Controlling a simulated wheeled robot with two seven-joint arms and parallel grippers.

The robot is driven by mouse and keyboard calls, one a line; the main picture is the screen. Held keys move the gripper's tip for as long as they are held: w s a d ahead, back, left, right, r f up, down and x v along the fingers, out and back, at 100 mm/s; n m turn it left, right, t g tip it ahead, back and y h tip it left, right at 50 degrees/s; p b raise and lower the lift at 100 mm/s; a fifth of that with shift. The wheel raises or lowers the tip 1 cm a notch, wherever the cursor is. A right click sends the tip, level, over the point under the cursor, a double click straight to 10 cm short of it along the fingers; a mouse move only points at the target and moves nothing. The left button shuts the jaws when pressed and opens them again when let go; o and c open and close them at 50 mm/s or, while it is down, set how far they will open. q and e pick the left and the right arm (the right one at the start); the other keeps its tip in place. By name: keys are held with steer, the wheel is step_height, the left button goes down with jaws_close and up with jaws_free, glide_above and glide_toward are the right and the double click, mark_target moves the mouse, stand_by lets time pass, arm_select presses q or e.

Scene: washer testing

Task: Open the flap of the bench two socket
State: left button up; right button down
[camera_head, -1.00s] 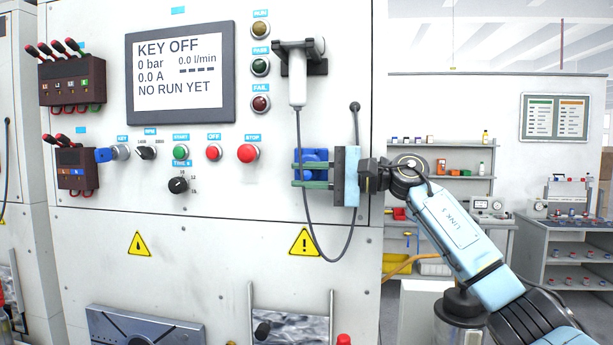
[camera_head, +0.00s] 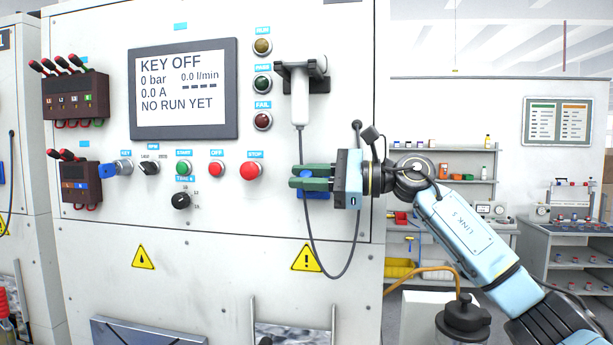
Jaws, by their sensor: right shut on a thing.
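The blue socket (camera_head: 313,195) sits on the right part of the white bench panel, below the hanging white handset. Only its lower blue edge shows clearly; my gripper covers the rest. My right gripper (camera_head: 306,176) comes in from the right, its two green fingers close together across the socket's upper part. It is shut on the flap, which is mostly hidden between and behind the fingers, so its angle cannot be told. My left gripper is not in view.
The handset's dark cable (camera_head: 302,215) loops down past the fingers and under the gripper. A red stop button (camera_head: 251,170) is left of the socket. The display (camera_head: 183,89) reads KEY OFF. Shelves (camera_head: 450,180) stand behind my arm at the right.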

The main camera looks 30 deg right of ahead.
mark_target(307, 170)
step_height(307, 170, up, 2)
steer(key=m+p, duration=0.2)
steer(key=m, duration=0.1)
steer(key=shift+r+m, duration=0.1)
steer(key=shift+m, duration=0.3)
steer(key=m+p, duration=0.1)
steer(key=r+m+p, duration=0.1)
steer(key=shift+w+d+m, duration=0.1)
steer(key=shift+d+m, duration=0.05)
steer(key=shift+m, duration=0.25)
steer(key=shift+w+r+m+p, duration=0.1)
steer(key=shift+r+m+p, duration=0.25)
steer(key=shift+m, duration=0.35)
steer(key=shift+w+d+r+m, duration=0.15)
steer(key=shift+r+m, duration=0.1)
steer(key=shift+m, duration=0.45)
steer(key=shift+w+d+r+m, duration=0.1)
steer(key=shift+w+r+m, duration=0.1)
steer(key=shift+m, duration=0.5)
steer(key=c, duration=1.3)
jaws_free()
